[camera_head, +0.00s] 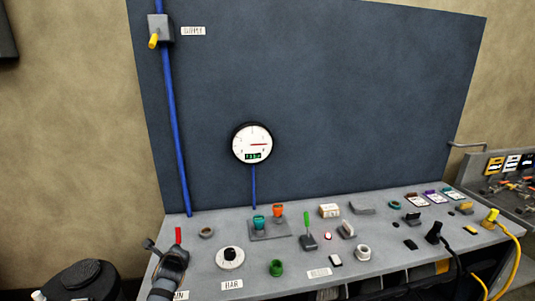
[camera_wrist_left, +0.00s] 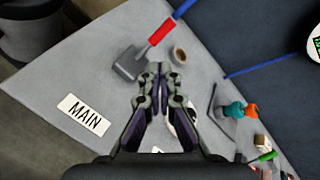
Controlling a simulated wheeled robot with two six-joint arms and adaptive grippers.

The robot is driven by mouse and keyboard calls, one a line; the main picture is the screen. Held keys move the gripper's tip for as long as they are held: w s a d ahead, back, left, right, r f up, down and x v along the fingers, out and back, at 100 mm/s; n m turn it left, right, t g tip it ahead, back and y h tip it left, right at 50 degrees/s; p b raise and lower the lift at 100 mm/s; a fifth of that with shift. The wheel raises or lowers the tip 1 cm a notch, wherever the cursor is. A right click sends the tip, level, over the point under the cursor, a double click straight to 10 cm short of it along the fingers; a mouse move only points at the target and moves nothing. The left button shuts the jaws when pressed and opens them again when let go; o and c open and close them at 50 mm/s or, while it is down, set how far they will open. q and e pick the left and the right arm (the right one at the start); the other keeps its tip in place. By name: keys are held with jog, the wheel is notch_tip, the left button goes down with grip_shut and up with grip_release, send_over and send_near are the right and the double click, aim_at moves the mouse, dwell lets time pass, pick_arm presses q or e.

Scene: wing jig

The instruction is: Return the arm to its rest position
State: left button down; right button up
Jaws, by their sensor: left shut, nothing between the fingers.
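My left gripper (camera_head: 170,265) is over the front left corner of the console, shut and empty. In the left wrist view its fingertips (camera_wrist_left: 162,76) are close together above the console top, just short of a grey valve block (camera_wrist_left: 130,63) with a red lever (camera_wrist_left: 159,28). The red lever (camera_head: 178,235) also stands just behind the gripper in the head view. The gripper partly hides the MAIN label, which reads whole in the wrist view (camera_wrist_left: 83,115). My right gripper is in neither view.
A round gauge (camera_head: 252,143) hangs on the blue panel (camera_head: 330,90). The console top (camera_head: 205,275) holds a white-ringed knob (camera_head: 230,257), a green-handled switch (camera_head: 308,235), orange and teal pieces, and several small parts. Yellow cable (camera_head: 515,255) hangs at the right. Above the console is free room.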

pick_arm(q)
jog(key=s+d+f+n+g+h, duration=0.1)
jog(key=s+d+f+n+g, duration=0.2)
jog(key=s+n, duration=0.65)
jog(key=s+d+f+n+g+h, duration=0.15)
jog(key=s+d+n, duration=0.3)
jog(key=s, duration=1.05)
jog(key=s+d+f+n+g+h, duration=0.2)
jog(key=s+d+n+g, duration=0.2)
jog(key=s+n, duration=0.65)
jog(key=s+a+f+m+b, duration=0.1)
jog(key=s+a+f+b, duration=0.15)
jog(key=f, duration=1.25)
jog(key=s+a+f+m+b, duration=0.1)
jog(key=s+f+b, duration=0.15)
jog(key=f, duration=1.35)
jog(key=s+f+g+b, duration=0.2)
jog(key=s+f+b, duration=0.2)
jog(key=s+f, duration=1.4)
notch_tip(320, 180, down, 2)
jog(key=shift+a+f, duration=0.15)
jog(key=shift+a, duration=0.3)
jog(key=shift+w, duration=0.1)
